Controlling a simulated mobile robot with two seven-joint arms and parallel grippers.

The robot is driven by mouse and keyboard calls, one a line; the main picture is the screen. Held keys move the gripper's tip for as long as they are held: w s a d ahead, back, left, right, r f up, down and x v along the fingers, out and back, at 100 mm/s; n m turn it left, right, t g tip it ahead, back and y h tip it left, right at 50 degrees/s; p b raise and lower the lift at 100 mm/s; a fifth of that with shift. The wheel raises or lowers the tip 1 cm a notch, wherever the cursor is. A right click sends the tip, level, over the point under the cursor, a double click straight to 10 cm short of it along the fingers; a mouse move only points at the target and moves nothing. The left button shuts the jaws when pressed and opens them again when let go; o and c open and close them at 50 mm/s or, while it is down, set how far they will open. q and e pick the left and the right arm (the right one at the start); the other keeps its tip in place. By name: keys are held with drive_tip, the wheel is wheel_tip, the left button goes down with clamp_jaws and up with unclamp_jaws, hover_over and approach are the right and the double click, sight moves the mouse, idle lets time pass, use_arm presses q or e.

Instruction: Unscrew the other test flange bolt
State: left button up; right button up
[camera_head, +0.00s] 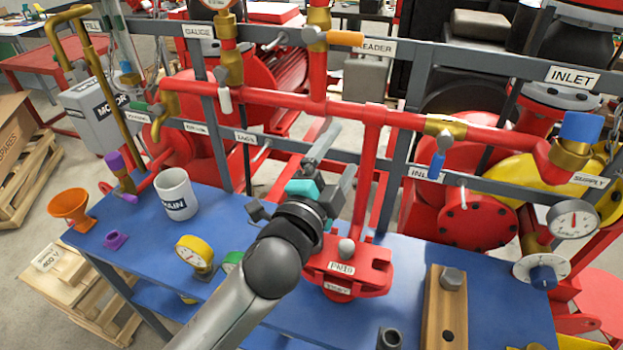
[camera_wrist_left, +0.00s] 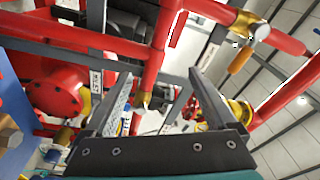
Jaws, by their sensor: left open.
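The red test flange (camera_head: 376,275) stands on the blue bench at the foot of a red vertical pipe, with a PN10 label on its front. A grey rounded bolt head (camera_head: 346,249) sits on its top near the front. My left gripper (camera_head: 325,150) is behind and above the flange, apart from the bolt, with its fingers pointing away toward the pipework. In the left wrist view its two fingers (camera_wrist_left: 158,74) are spread with nothing held between them. The flange bolt cannot be made out in that view. My right gripper is not in view.
A wooden block (camera_head: 432,315) at the right holds a grey bolt (camera_head: 452,279) and has an empty hole. A dark socket-like part (camera_head: 389,339) stands beside it. A yellow gauge (camera_head: 194,254) and white mug (camera_head: 177,195) stand left. The red pipe (camera_head: 367,165) and grey rails are close to my gripper.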

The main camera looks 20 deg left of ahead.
use_arm(q)
drive_tip(key=s+d+r+m+g+h, duration=0.35)
drive_tip(key=d+r+m+h, duration=1.05)
drive_tip(key=m, duration=0.7)
drive_tip(key=s+d+f+m+g+h, duration=0.1)
drive_tip(key=s+d+f+m+g, duration=0.25)
drive_tip(key=m+g, duration=0.5)
drive_tip(key=s+d+f+m+g+h, duration=0.15)
drive_tip(key=d+f+m+g, duration=0.35)
drive_tip(key=m, duration=0.6)
drive_tip(key=w+a+f+m+g+y, duration=0.1)
drive_tip(key=a+f+m+g+y, duration=0.2)
drive_tip(key=a+f+m+y, duration=0.65)
drive_tip(key=w+a+t+y, duration=0.1)
drive_tip(key=w+a+y, duration=0.3)
drive_tip(key=a, duration=0.5)
drive_tip(key=w+a+y, duration=0.1)
drive_tip(key=a+y, duration=0.5)
drive_tip(key=a, duration=0.2)
drive_tip(key=f, duration=0.8)
drive_tip(key=f+p, duration=0.1)
drive_tip(key=f, duration=0.6)
drive_tip(key=shift+w+f, duration=0.2)
drive_tip(key=shift+f, duration=0.15)
